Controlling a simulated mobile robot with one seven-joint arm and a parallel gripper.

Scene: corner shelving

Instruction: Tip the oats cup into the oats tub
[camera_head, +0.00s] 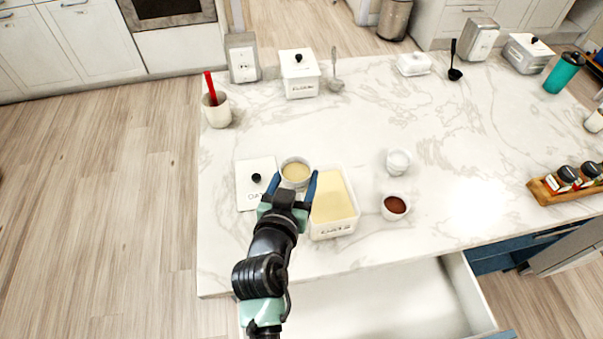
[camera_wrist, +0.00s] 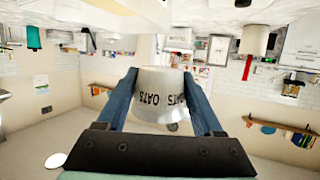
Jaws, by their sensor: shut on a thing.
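The oats cup (camera_head: 295,173) is a small white round cup filled with pale oats, upright in the head view. My gripper (camera_head: 292,187) is shut on it, one blue finger on each side. In the wrist view the cup (camera_wrist: 158,98) sits between the fingers, its "OATS" lettering upside down in the picture. The oats tub (camera_head: 334,230) is an open white rectangular tub filled with pale oats, just right of the cup. My right finger is beside the tub's left edge. A white lid with a black knob (camera_head: 256,192) lies left of the cup.
A cup of dark brown powder (camera_head: 395,206) and a white cup (camera_head: 398,161) stand right of the tub. A lidded canister (camera_head: 300,75) and a mug with a red utensil (camera_head: 216,108) stand farther back. An open drawer (camera_head: 390,300) is below the counter's front edge.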

